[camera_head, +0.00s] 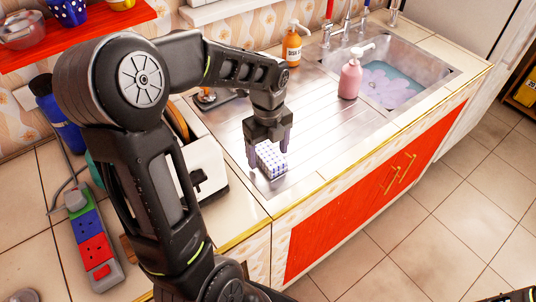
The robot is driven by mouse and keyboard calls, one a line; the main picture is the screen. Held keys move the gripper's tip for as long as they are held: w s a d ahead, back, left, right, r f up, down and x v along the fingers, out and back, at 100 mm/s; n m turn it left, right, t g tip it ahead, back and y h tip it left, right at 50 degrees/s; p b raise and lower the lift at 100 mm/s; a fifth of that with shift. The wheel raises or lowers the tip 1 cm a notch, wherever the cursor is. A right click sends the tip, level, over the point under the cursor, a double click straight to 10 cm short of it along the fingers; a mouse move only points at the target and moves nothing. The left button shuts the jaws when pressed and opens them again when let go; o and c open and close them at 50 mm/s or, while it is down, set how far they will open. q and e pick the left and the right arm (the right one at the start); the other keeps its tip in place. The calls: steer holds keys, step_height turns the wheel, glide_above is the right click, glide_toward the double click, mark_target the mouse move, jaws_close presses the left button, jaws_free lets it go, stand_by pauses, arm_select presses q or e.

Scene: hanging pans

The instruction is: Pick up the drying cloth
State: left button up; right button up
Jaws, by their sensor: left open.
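The drying cloth (271,163) looks like a small folded block with a blue and white check. It lies on the metal draining board (318,122), near its front left corner. My left gripper (268,153) points down right over the cloth. Its fingers are apart, one towards each side of the cloth, and they hide part of it. I cannot tell whether the fingers touch the cloth. My right gripper does not show.
A white toaster (205,165) stands left of the cloth, partly behind my arm. A pink soap bottle (350,80) and an orange bottle (292,48) stand near the water-filled sink (390,86). A power strip (93,240) lies at the left. The draining board's middle is clear.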

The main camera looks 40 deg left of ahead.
mark_target(268, 152)
arm_select(q)
steer(key=shift+f, duration=0.3)
stand_by(0.4)
steer(key=c, duration=1.4)
steer(key=shift+c, duration=0.2)
step_height(268, 152, up, 10)
steer(key=shift+r+b, duration=0.1)
steer(key=shift+b, duration=0.2)
